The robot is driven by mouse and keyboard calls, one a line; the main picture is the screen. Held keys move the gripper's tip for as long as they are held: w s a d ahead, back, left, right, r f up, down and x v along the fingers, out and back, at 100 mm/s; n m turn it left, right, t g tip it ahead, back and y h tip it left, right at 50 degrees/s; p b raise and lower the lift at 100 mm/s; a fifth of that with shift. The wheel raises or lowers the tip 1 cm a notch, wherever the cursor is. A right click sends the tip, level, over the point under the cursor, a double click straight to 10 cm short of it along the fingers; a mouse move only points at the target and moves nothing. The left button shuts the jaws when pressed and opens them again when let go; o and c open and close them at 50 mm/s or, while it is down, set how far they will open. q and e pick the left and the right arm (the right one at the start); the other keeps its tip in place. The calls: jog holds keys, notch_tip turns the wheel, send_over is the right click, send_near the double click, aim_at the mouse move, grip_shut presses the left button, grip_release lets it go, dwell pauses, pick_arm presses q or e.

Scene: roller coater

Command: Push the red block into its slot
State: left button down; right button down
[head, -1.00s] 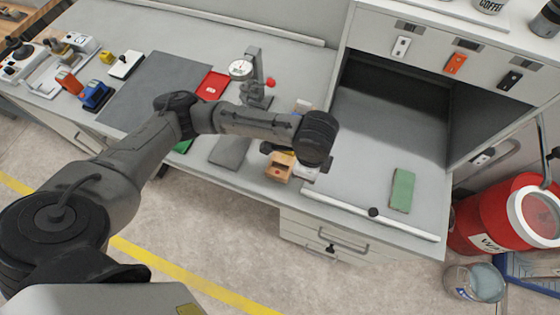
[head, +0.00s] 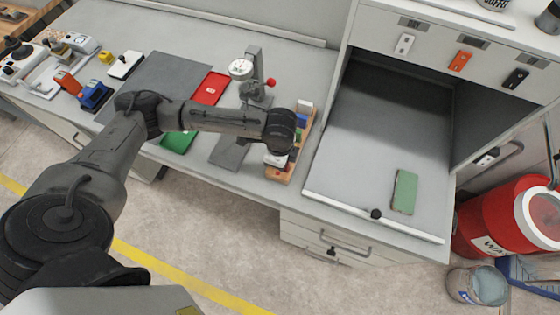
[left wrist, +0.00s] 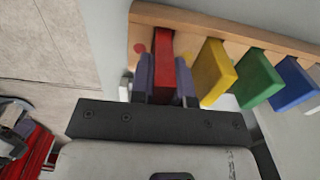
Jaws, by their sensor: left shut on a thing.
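The red block (left wrist: 163,62) sits between the two fingers of my left gripper (left wrist: 164,80), which is shut on it. In the head view the rack (head: 305,138) lies on the bench by the enclosure's left side. My left gripper (head: 277,158) is at the rack's near end, largely hidden by its wrist. My right gripper is out of view.
A dial gauge stand (head: 253,75) stands behind the arm. A red tray (head: 210,89), a green pad (head: 180,138) and a grey mat (head: 165,85) lie to the left. A green sponge-like block (head: 404,191) lies on the enclosure floor, otherwise clear.

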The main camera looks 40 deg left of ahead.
pick_arm(q)
jog(key=shift+f, duration=0.75)
jog(key=shift+f, duration=0.1)
jog(key=c, duration=1.1)
grip_release()
